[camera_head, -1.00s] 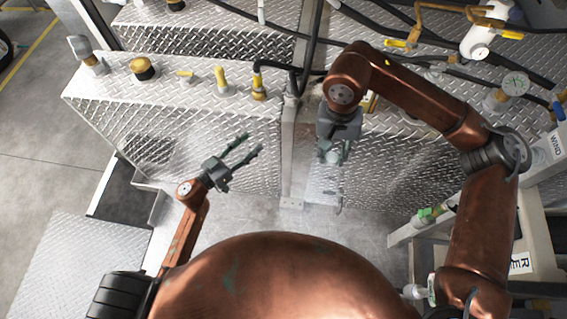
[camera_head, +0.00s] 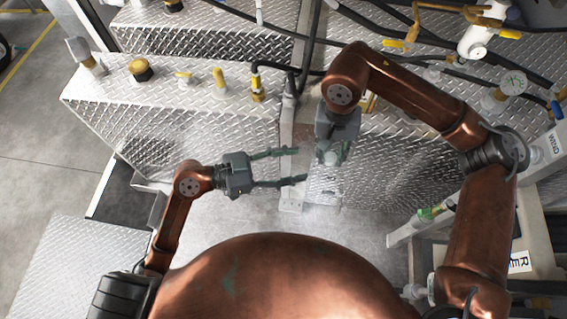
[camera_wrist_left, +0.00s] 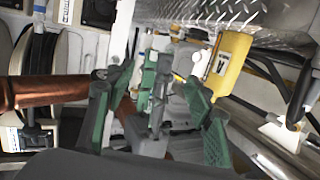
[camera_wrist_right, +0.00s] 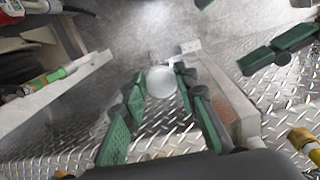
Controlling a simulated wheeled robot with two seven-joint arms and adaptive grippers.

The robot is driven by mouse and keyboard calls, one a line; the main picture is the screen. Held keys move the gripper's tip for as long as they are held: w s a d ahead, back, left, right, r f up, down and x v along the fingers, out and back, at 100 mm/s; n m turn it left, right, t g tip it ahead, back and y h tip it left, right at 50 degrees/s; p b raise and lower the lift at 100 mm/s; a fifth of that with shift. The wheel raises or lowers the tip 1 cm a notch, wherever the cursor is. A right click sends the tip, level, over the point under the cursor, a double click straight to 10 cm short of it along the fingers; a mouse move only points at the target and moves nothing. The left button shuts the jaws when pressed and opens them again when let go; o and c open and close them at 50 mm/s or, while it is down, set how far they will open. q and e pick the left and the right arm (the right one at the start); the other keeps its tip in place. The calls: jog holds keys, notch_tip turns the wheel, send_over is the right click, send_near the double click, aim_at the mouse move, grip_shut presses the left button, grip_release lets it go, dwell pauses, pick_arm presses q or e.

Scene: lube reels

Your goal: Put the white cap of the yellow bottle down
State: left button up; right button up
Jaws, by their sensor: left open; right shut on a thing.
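My right gripper (camera_head: 331,158) points down in front of the machine, its fingers closed around a round whitish cap (camera_wrist_right: 160,80) between the fingertips in the right wrist view. In the head view the cap is mostly hidden by the gripper. The yellow bottle (camera_wrist_left: 232,60) shows in the left wrist view, beside a metal plate; only a sliver (camera_head: 370,102) shows behind my right arm in the head view. My left gripper (camera_head: 302,166) is open and empty, its fingers spread toward the right gripper; they also show in the right wrist view.
Diamond-plate boxes (camera_head: 170,125) with valves and fittings on top stand ahead. Black hoses (camera_head: 310,50) run across the back. A white frame (camera_head: 402,235) with a green-tipped fitting (camera_head: 432,213) is at the right.

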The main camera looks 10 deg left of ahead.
aim_at(325, 159)
pick_arm(q)
jog(key=x, duration=0.9)
jog(key=shift+d, duration=0.2)
jog(key=shift+c, duration=0.6)
jog(key=shift+w, duration=0.1)
jog(key=c, duration=1)
jog(key=o, duration=1.1)
jog(key=shift+a, duration=0.15)
